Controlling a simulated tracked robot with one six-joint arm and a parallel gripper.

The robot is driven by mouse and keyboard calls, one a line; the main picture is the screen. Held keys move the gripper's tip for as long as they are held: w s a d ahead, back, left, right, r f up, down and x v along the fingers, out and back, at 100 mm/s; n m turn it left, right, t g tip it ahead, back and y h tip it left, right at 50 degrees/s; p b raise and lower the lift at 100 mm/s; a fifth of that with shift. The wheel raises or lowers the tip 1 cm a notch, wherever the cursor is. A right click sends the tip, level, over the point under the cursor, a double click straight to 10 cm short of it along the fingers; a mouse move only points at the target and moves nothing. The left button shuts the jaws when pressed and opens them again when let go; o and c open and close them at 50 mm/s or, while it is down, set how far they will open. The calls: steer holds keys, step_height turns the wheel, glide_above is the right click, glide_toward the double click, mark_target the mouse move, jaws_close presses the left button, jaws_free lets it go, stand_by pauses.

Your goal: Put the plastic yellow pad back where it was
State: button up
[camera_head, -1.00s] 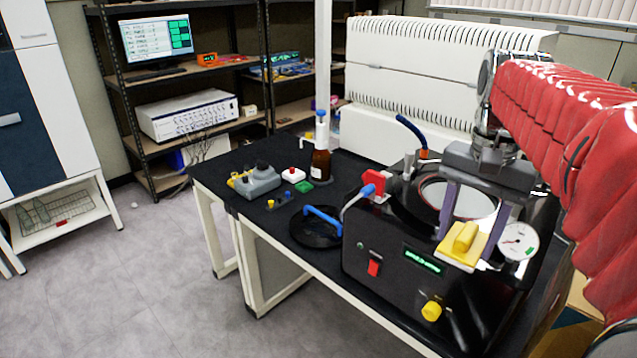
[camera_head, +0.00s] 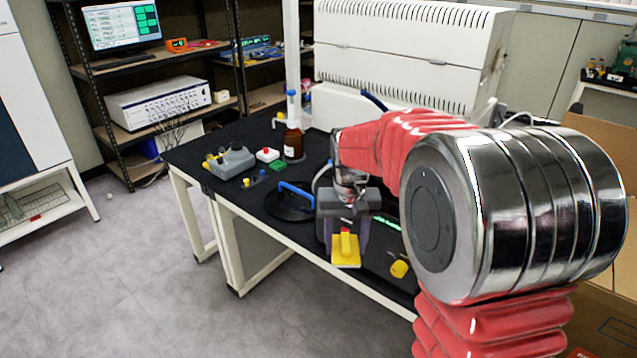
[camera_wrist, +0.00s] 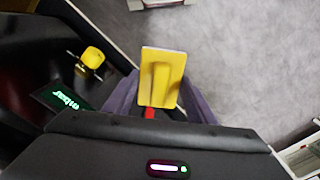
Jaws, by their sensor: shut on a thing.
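The yellow plastic pad (camera_head: 346,250) is a flat plate with a raised grip bar. My gripper (camera_head: 347,236) is shut on it and holds it in front of the black freeze dryer. In the wrist view the pad (camera_wrist: 161,80) sits between the purple fingers of my gripper (camera_wrist: 158,100), with the grey floor behind it. The freeze dryer (camera_head: 380,265) is mostly hidden behind my arm in the head view. Its lit display and yellow knob (camera_head: 399,269) show; the knob also shows in the wrist view (camera_wrist: 92,58). Its round chamber opening is hidden.
A round black lid with a blue handle (camera_head: 296,190) lies on the black bench. A cardboard box (camera_head: 607,215) stands at the right.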

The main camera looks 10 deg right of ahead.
steer(key=w+a+f+n, duration=0.2)
steer(key=w+a+f, duration=0.3)
steer(key=f, duration=0.3)
steer(key=shift+f+n, duration=0.15)
steer(key=shift+n, duration=0.25)
steer(key=shift+s, duration=0.15)
